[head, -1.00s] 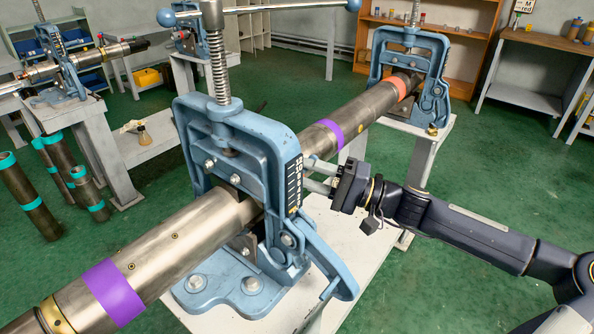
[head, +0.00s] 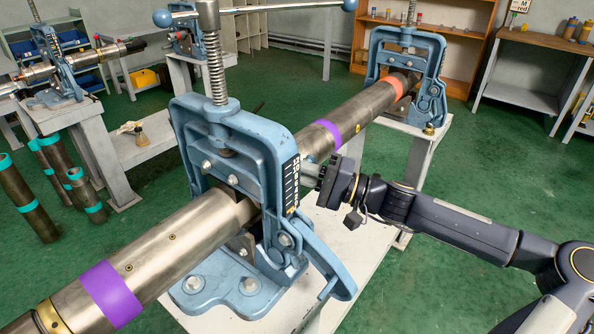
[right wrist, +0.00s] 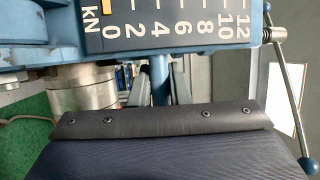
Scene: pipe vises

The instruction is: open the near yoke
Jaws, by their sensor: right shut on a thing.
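The near yoke (head: 240,135) is a blue frame standing upright over a thick steel pipe (head: 190,235), with a vertical screw (head: 215,70) through its top. A black kN scale plate (head: 291,185) is on its right side; the plate also shows in the right wrist view (right wrist: 170,25). A blue lever-like arm (head: 325,255) slants down at its lower right. My left gripper is out of view.
A second blue vise (head: 405,70) holds the pipe's far end. The pipe has purple bands (head: 110,292) and an orange band. Another vise bench (head: 75,115) and loose pipes (head: 25,205) stand at the left. Green floor is clear at the right.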

